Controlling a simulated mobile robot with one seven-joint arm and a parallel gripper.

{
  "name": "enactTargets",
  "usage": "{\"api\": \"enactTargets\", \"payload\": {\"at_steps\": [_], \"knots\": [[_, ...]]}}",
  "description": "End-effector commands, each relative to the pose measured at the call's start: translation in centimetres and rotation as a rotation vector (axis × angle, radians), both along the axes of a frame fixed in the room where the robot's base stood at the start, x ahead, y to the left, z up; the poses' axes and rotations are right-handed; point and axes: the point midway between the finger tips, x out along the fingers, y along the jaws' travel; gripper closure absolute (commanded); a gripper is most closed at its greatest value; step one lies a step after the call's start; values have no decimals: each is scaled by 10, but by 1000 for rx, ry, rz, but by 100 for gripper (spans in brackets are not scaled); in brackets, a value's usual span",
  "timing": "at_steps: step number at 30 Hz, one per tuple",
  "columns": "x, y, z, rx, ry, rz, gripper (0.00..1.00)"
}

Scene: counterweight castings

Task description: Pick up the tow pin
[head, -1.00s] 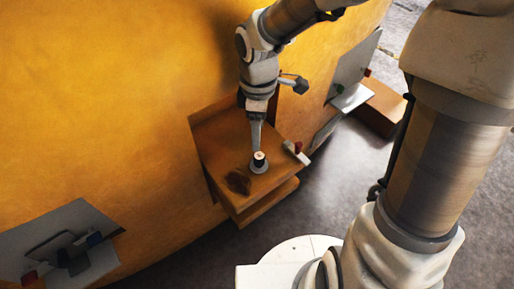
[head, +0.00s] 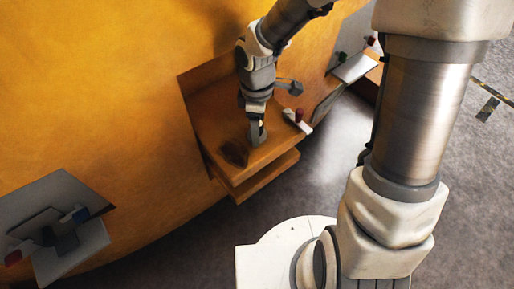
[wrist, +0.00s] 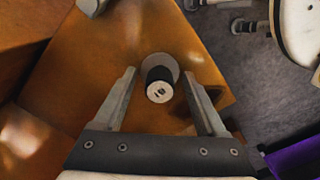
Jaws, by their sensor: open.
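The tow pin (wrist: 160,85) stands on the orange-brown bracket shelf (wrist: 100,60) in the wrist view. It has a pale round end with dark marks, a black body and a grey round flange. My gripper (wrist: 159,74) is open, with one finger on each side of the pin and a gap to each. In the head view my gripper (head: 257,132) points down at the shelf (head: 205,100) and hides the pin. I cannot tell how far the fingertips are above the shelf.
A white piece with a red knob (head: 298,118) sits at the shelf's right edge. A dark patch (head: 234,152) marks the shelf's front left. Grey plates with red and blue parts (head: 55,225) are on the orange body at lower left.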

Motion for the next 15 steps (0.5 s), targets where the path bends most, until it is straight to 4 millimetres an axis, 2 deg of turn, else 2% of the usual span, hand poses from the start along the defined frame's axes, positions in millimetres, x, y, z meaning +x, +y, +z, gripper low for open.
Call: {"api": "enactTargets", "payload": {"at_steps": [5,15], "knots": [[0,0,1,0,-1,0,26],[0,0,1,0,-1,0,86]]}}
